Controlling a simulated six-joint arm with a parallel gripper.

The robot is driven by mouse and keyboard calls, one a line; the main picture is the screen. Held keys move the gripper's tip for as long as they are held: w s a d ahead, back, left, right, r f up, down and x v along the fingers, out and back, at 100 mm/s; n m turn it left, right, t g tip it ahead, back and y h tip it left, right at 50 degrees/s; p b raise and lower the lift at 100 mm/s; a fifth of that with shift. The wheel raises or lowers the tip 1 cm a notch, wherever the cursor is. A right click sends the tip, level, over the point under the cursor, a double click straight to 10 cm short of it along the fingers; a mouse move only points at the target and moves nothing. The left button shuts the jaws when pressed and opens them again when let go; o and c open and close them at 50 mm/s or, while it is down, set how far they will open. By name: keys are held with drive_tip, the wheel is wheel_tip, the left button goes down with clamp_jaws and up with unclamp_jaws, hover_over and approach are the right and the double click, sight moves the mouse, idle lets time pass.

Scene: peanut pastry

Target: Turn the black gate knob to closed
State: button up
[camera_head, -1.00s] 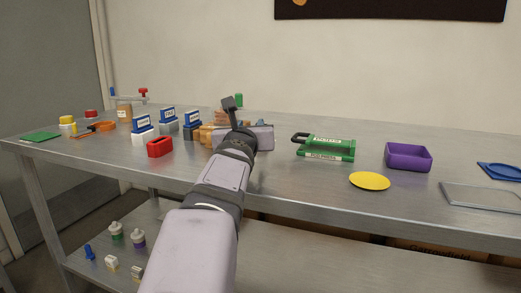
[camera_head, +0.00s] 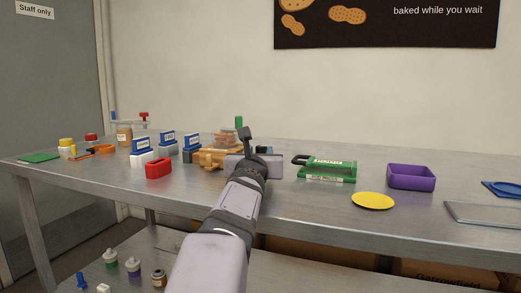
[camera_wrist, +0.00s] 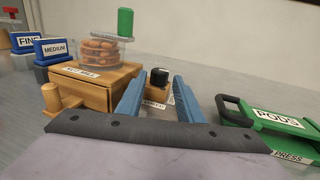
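The black gate knob (camera_wrist: 160,76) is a short black cylinder on a wooden block (camera_wrist: 156,97) with a white label, partly hidden. My gripper (camera_wrist: 158,84) is open. Its two blue fingers stand to the left and right of the knob in the wrist view, with a gap between them. I cannot tell whether the fingertips reach the knob's depth. In the head view my gripper (camera_head: 254,160) is over the table and hides the knob. The wooden mill (camera_wrist: 95,85), with a clear jar of peanuts (camera_wrist: 100,48) and green handle, stands left of the knob.
A green pod press (camera_wrist: 275,125) stands to the right of my gripper. Signed containers (camera_wrist: 58,50) stand left of the mill. In the head view, a red box (camera_head: 158,169), yellow disc (camera_head: 373,201) and purple tray (camera_head: 411,177) sit on the steel table (camera_head: 310,215).

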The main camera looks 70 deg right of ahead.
sight(261, 149)
drive_tip(key=shift+p+x, duration=0.4)
drive_tip(key=shift+x, duration=1.4)
drive_tip(key=c, duration=0.8)
